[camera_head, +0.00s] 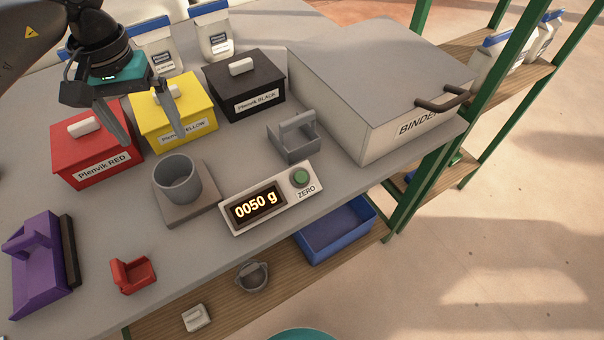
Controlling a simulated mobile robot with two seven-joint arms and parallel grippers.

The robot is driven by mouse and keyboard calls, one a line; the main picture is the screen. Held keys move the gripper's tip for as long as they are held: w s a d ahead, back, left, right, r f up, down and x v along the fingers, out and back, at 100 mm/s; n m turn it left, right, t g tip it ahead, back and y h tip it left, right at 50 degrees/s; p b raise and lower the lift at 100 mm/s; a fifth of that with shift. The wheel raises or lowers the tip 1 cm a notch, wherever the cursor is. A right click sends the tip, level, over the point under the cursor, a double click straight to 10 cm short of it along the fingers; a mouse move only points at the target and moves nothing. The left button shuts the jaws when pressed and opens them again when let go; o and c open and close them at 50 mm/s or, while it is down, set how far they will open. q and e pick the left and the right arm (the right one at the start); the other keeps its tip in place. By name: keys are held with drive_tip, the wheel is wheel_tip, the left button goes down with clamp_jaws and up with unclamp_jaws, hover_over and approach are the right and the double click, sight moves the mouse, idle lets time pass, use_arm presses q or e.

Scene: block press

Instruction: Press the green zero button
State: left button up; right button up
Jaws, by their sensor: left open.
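The round green zero button (300,177) sits at the right end of the scale's white display box (271,198), above the printed word ZERO. The lit display (257,205) reads 0050 g. A grey cup (177,180) stands on the square weighing plate (203,209) left of the display box. My left gripper (150,128) is open, its fingers pointing down over the red and yellow boxes, up and left of the button and apart from it. Nothing shows between its fingers. My right gripper is not in view.
Lidded boxes in red (95,150), yellow (172,110) and black (243,85) stand behind the scale. A grey handled holder (293,138) is just behind the button. The large BINDER box (376,85) stands at right. Purple (34,262) and red (132,276) tools lie front left.

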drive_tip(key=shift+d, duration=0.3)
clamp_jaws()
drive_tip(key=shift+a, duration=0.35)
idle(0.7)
